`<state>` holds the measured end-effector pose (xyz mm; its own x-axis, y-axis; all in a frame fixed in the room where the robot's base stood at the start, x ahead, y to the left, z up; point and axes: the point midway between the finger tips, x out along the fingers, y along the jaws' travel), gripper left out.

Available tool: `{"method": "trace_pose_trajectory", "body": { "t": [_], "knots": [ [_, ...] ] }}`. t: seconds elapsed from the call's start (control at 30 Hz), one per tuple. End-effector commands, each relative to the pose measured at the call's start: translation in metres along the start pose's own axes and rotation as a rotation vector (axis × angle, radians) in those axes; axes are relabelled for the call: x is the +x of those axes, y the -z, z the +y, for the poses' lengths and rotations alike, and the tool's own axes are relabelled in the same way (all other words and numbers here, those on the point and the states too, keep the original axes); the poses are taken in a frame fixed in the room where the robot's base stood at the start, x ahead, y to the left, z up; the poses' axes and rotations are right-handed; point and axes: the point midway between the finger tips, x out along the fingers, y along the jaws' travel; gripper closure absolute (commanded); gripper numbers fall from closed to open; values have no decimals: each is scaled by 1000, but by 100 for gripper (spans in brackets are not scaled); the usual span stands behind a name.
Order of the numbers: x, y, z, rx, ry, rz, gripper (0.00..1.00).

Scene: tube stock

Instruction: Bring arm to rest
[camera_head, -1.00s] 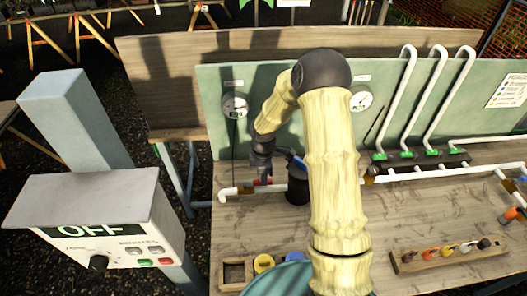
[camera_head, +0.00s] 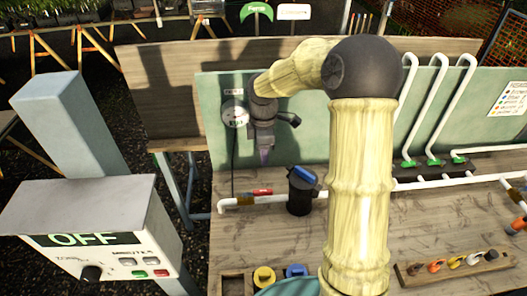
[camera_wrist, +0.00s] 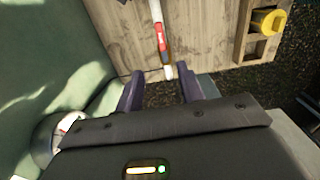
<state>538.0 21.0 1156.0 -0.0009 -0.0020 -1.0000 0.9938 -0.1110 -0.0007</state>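My arm rises over the bench in the head view and bends left at a dark joint. My gripper (camera_head: 264,157) points down in front of the green panel (camera_head: 310,140), above the bench and left of a black canister (camera_head: 300,198) with a blue part on top. In the wrist view my gripper (camera_wrist: 162,92) has its two purple fingers apart, with nothing between them. Beyond the fingertips, the white pipe (camera_wrist: 157,12) with a red valve handle (camera_wrist: 161,38) shows on the bench.
A gauge (camera_head: 235,115) is on the panel close to my wrist. White bent pipes (camera_head: 437,100) stand at right. A grey OFF control box (camera_head: 90,215) stands at left. Yellow (camera_head: 264,277) and blue (camera_head: 296,271) round pieces sit at the bench's front, beside a small rack (camera_head: 455,268).

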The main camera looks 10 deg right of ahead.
Motion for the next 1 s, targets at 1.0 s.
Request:
{"method": "trace_pose_trajectory", "body": {
  "t": [1.0],
  "knots": [
    [-4, -29, -146, 1095, -147, 100, 62]
  ]
}}
